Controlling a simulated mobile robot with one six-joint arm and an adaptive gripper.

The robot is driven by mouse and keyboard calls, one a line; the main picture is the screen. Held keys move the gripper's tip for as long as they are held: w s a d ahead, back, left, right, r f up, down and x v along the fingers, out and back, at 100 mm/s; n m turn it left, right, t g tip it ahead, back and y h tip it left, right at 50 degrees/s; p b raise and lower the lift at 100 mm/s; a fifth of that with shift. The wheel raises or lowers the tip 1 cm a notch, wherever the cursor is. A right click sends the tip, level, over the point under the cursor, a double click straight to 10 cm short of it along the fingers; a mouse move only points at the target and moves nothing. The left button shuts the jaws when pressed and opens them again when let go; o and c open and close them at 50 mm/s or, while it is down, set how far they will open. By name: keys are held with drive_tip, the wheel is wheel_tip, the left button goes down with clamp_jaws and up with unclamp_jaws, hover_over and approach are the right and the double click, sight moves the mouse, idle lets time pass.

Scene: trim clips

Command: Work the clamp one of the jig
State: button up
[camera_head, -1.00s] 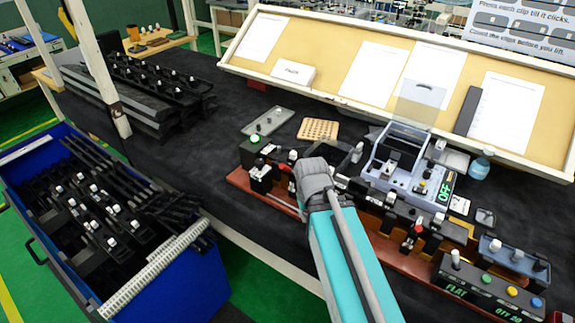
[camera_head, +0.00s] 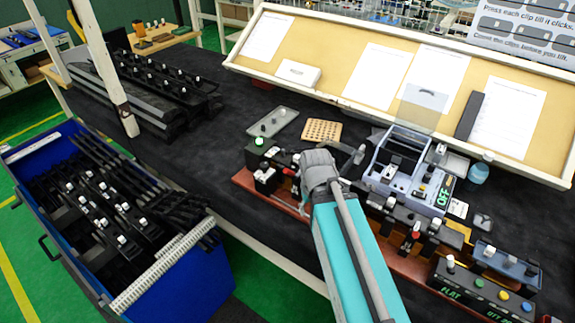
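The jig (camera_head: 395,258) is a long reddish-brown base along the front of the dark bench, with a black trim part and several clamps along it. One clamp with a red tip (camera_head: 290,171) and a dark block with a white top (camera_head: 265,176) stand at its left end, near a lit green button (camera_head: 259,142). Another red-tipped clamp (camera_head: 416,230) stands right of my arm. My grey and teal arm reaches over the jig's left half.
A grey-blue device reading OFF (camera_head: 410,172) stands behind the jig. A control box with coloured buttons (camera_head: 478,293) is at front right. A blue bin (camera_head: 175,275) of black trim parts stands at left. A perforated tan block (camera_head: 321,130) lies behind the jig.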

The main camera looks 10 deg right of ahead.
wheel_tip(320, 180, up, 12)
drive_tip(key=p, duration=1)
drive_tip(key=shift+d+f, duration=0.1)
drive_tip(key=shift+d, duration=0.05)
